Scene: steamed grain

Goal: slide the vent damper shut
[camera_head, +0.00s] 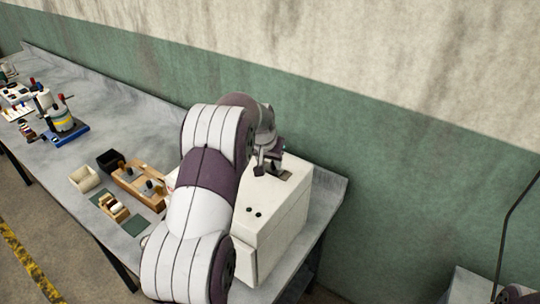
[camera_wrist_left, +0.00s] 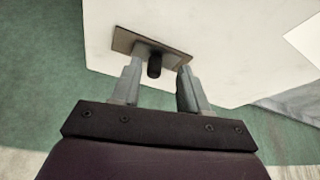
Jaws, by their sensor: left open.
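The vent damper shows in the left wrist view as a thin brownish plate (camera_wrist_left: 125,41) with a short dark knob (camera_wrist_left: 154,67), set on the top of a white box (camera_wrist_left: 220,30). In the head view the white box (camera_head: 268,217) stands at the bench's right end, and the damper plate (camera_head: 285,175) is a small dark patch on its top, partly hidden by my gripper. My left gripper (camera_head: 268,163) is open and points down at the plate. In the wrist view its two fingers are on either side of the knob, with gaps visible; contact cannot be told. My right gripper is not seen.
The grey bench (camera_head: 110,95) runs along a green and cream wall (camera_head: 350,130). Left of my arm are wooden holders (camera_head: 140,182), a cream bin (camera_head: 84,179), a black bin (camera_head: 110,160) and a blue-based device (camera_head: 65,127). The box's top is otherwise clear.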

